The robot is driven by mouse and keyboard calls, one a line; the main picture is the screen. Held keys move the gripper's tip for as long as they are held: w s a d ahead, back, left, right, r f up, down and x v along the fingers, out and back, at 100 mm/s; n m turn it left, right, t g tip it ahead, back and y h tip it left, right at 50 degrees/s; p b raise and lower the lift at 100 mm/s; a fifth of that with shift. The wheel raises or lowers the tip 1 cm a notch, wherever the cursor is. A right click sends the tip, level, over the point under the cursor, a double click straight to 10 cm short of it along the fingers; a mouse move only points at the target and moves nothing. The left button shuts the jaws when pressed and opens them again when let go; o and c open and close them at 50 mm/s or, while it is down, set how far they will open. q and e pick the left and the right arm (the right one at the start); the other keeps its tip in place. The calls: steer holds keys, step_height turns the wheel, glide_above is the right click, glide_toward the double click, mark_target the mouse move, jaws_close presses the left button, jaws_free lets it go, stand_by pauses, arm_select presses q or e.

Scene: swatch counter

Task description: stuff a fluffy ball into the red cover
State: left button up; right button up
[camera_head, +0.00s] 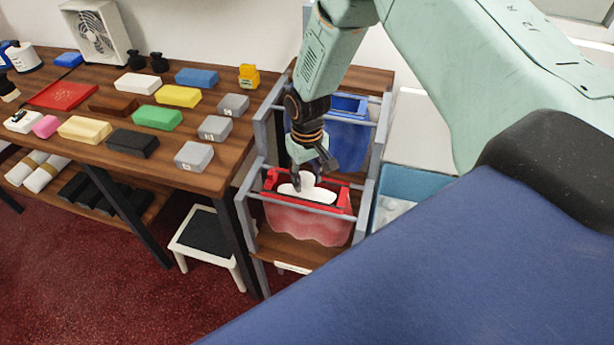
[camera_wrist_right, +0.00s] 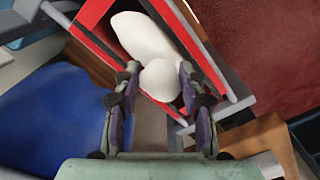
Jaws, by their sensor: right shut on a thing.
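The red cover (camera_head: 325,222) hangs in a grey rack, its red rim held open at the top. A white fluffy ball (camera_head: 318,193) lies in the mouth of the cover. My right gripper (camera_head: 307,178) is above the mouth, pointing down, shut on a white ball. In the right wrist view this ball (camera_wrist_right: 160,80) sits between the two fingertips of the right gripper (camera_wrist_right: 158,82), and more white stuffing (camera_wrist_right: 145,38) lies beyond it inside the red rim (camera_wrist_right: 98,42). My left gripper is not in view.
A blue cover (camera_head: 347,142) hangs in the rack behind; it also shows in the right wrist view (camera_wrist_right: 45,110). A light-blue bin (camera_head: 415,182) with white contents stands right of the rack. A wooden table (camera_head: 225,165) with coloured blocks is at left. A stool (camera_head: 207,238) stands below it.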

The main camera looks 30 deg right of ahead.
steer(key=shift+f, duration=0.25)
steer(key=o, duration=0.8)
steer(key=shift+o, duration=0.3)
steer(key=o, duration=0.5)
steer(key=shift+r, duration=0.15)
steer(key=shift+r+p, duration=2.7)
steer(key=shift+r, duration=0.25)
